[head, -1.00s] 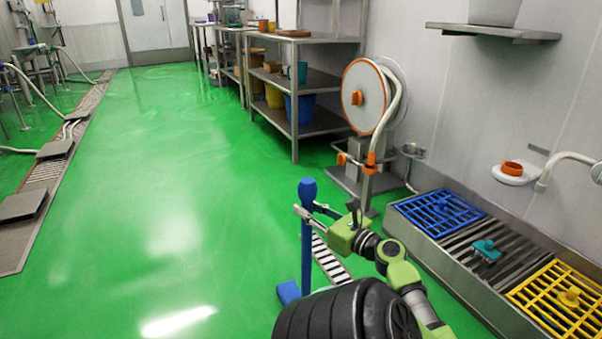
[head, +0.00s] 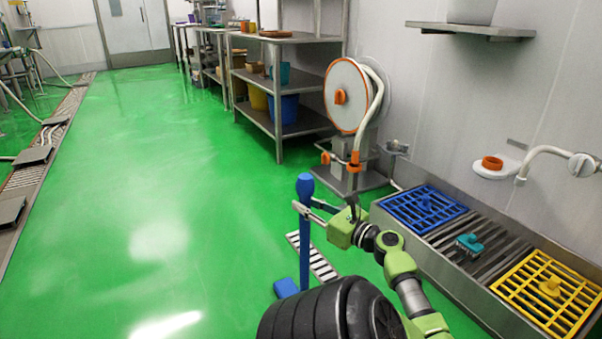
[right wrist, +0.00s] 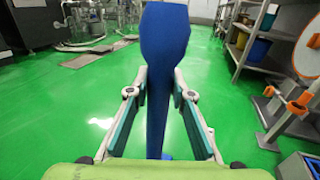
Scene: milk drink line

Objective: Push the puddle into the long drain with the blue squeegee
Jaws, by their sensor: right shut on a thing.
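The blue squeegee stands nearly upright in the head view, its handle (head: 305,250) running down to a blue foot (head: 286,288) at floor level. My right gripper (head: 307,207) is shut on the upper handle. In the right wrist view the handle (right wrist: 158,105) stands between the two fingers, and its wide top hides part of the scene. A long drain (head: 62,130) runs along the floor at the left. A shorter slotted grate (head: 320,264) lies just behind the squeegee. Pale patches shine on the green floor; I cannot tell puddle from reflection. My left gripper is not in view.
A hose reel (head: 346,97) and steel shelves (head: 285,128) stand along the right wall. A steel trough (head: 442,279) with blue (head: 424,207) and yellow (head: 548,289) grids holds a teal brush (head: 469,243). The middle of the green floor is open.

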